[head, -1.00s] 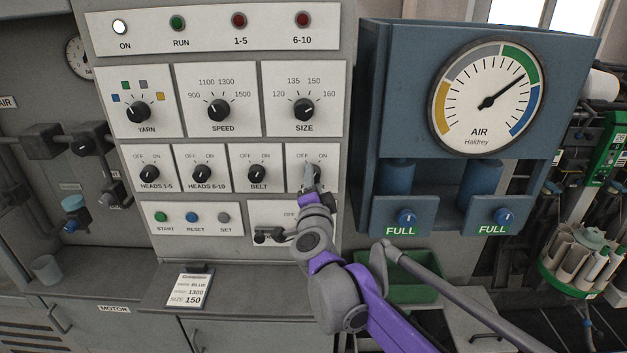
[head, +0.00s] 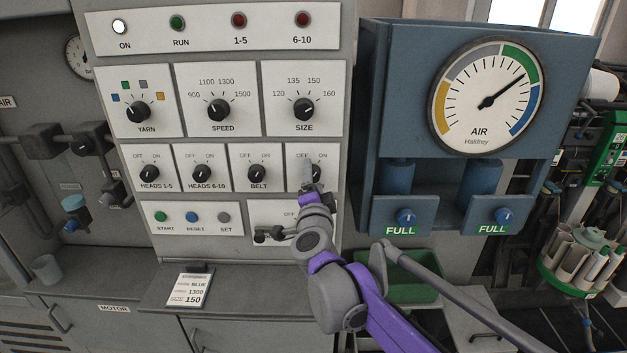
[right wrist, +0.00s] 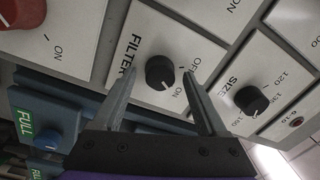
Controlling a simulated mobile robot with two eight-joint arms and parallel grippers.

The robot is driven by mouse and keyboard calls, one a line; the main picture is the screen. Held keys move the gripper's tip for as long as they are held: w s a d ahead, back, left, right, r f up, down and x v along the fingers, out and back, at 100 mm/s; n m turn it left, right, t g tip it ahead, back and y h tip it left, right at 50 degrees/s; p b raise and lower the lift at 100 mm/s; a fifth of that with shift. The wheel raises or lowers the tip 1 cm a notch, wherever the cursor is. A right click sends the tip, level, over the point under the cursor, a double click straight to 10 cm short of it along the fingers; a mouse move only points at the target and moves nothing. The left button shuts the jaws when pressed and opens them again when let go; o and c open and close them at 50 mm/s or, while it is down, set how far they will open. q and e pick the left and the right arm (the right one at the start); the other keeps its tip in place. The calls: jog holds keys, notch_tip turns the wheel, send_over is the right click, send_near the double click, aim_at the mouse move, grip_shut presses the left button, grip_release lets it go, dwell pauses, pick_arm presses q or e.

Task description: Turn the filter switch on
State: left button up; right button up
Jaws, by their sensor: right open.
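The filter switch is a black round knob (right wrist: 160,72) on a white panel lettered FILTER, in the right wrist view. In the head view my right gripper (head: 308,173) is in front of the filter panel (head: 329,168) and hides the knob. My left gripper is not in view.
The belt knob (head: 258,173) is just left of the filter panel, and the size knob (head: 304,109) is above. The blue air gauge cabinet (head: 368,120) stands to the right.

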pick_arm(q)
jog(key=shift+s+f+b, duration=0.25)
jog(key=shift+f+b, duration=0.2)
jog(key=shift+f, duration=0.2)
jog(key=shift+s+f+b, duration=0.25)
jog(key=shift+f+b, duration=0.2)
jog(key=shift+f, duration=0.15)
pick_arm(e)
jog(key=s, duration=1.1)
jog(key=shift+f, duration=0.2)
jog(key=shift+w+d, duration=0.1)
jog(key=s+d+f+n+g, duration=0.4)
jog(key=s+d+f, duration=0.2)
jog(key=s+f, duration=0.3)
jog(key=s+d+f+n+g, duration=0.4)
jog(key=s+d+f+n, duration=0.1)
jog(key=s+f, duration=0.4)
jog(key=s+d+f+n+g, duration=0.4)
jog(key=s+f, duration=0.5)
jog(key=f, duration=0.3)
jog(key=d+g, duration=0.1)
jog(key=d, duration=0.1)
jog(key=shift+d+n, duration=0.3)
jog(key=shift+w, duration=0.1)
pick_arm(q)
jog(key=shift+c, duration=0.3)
